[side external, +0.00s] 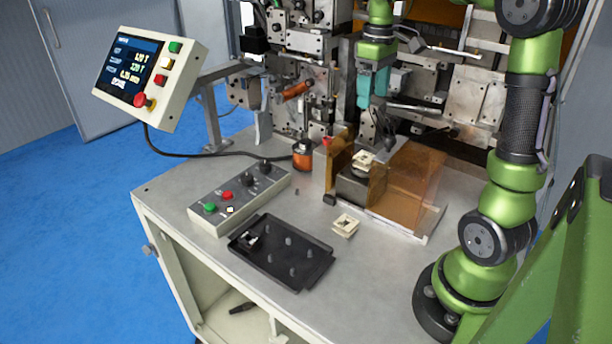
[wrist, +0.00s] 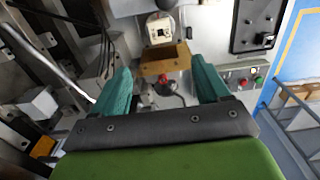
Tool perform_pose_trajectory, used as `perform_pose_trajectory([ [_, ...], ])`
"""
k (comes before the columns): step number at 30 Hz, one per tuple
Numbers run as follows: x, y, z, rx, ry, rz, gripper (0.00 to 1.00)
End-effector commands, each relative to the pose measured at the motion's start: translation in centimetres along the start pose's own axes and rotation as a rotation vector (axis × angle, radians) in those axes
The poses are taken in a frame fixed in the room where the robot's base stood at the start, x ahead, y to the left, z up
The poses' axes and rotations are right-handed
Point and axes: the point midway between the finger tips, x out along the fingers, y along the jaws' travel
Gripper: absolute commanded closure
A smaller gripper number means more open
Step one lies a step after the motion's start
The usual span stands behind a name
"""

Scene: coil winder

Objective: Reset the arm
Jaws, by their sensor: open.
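My gripper (side external: 372,100) hangs fingers down in front of the winding machine, above and behind the orange guards. Its two teal fingers stand wide apart in the wrist view (wrist: 163,78), with nothing between them. A cream bobbin (side external: 363,160) sits on a black block (side external: 355,186) between the guards, below my gripper and apart from it. It appears to be the pale square piece at the top of the wrist view (wrist: 160,32). A second cream bobbin (side external: 345,225) lies on the bench top. A small pale piece (side external: 252,240) is in the black tray (side external: 300,282).
Orange see-through guards (side external: 407,185) flank the block. The winding machine (side external: 300,85) fills the back. A button box (side external: 240,195) stands left of the tray, with an orange wire spool (side external: 303,155) behind it. A screen panel (side external: 150,78) overhangs the left.

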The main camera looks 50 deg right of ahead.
Motion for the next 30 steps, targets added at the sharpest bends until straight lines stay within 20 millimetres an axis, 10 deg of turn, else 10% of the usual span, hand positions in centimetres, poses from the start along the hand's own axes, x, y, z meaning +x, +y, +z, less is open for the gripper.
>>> perform_pose_trajectory([
  [10, 1.7, -0.9, -0.2, 0.197, 0.067, 0.01, 0.25],
  [24, 2.8, -17.7, 5.4, 0.449, 0.494, -0.205, 0.25],
  [30, 2.9, -21.2, 8.1, 0.378, 0.569, -0.275, 0.25],
])
